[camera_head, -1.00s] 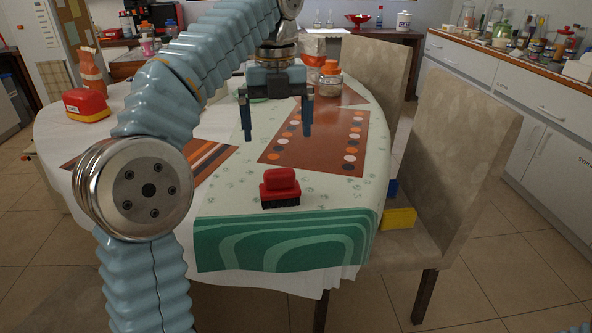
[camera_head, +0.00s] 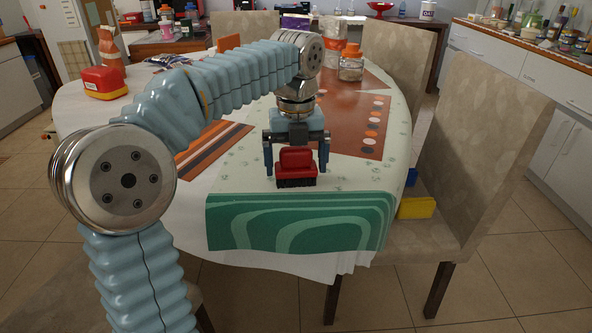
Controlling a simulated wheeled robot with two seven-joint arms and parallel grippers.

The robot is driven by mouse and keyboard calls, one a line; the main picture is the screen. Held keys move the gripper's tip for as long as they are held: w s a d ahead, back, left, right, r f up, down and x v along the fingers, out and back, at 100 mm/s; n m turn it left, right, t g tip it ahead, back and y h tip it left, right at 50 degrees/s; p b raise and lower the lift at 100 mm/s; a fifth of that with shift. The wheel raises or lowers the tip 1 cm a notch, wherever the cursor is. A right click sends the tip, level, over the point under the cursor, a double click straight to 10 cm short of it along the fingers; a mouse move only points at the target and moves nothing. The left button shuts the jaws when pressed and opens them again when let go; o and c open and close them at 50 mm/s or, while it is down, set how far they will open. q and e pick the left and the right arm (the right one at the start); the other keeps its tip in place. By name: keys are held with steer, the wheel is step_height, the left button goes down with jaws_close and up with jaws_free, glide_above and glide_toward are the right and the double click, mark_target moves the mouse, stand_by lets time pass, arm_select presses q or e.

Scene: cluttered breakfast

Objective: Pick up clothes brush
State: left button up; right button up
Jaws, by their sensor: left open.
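The clothes brush (camera_head: 296,163) has a red handle and dark bristles. It stands bristles down on the green-patterned runner near the table's front edge. My left gripper (camera_head: 296,168) points down just behind and over the brush. Its two blue fingers are open, one on each side of the red handle, with a gap showing on both sides. Whether the fingers touch the brush cannot be seen clearly, but they look apart from it. My right gripper is not in view.
A red and yellow container (camera_head: 104,83) stands at the table's left. A jar with an orange lid (camera_head: 351,64) stands at the back. A chair (camera_head: 487,150) holding a yellow box (camera_head: 416,208) is at the right. The runner right of the brush is clear.

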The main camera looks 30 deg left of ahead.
arm_select(q)
steer(key=shift+f, duration=0.1)
steer(key=shift+c, duration=0.3)
steer(key=c, duration=0.7)
steer(key=shift+r, duration=0.55)
steer(key=s+a+r, duration=0.1)
steer(key=s+r, duration=0.3)
steer(key=s+a+r+p, duration=0.1)
steer(key=s+a+r, duration=0.1)
steer(key=s+r, duration=0.2)
steer(key=s+a+r, duration=0.1)
steer(key=s+r, duration=0.3)
steer(key=s, duration=0.1)
steer(key=shift+s+a, duration=0.15)
steer(key=shift+a, duration=0.15)
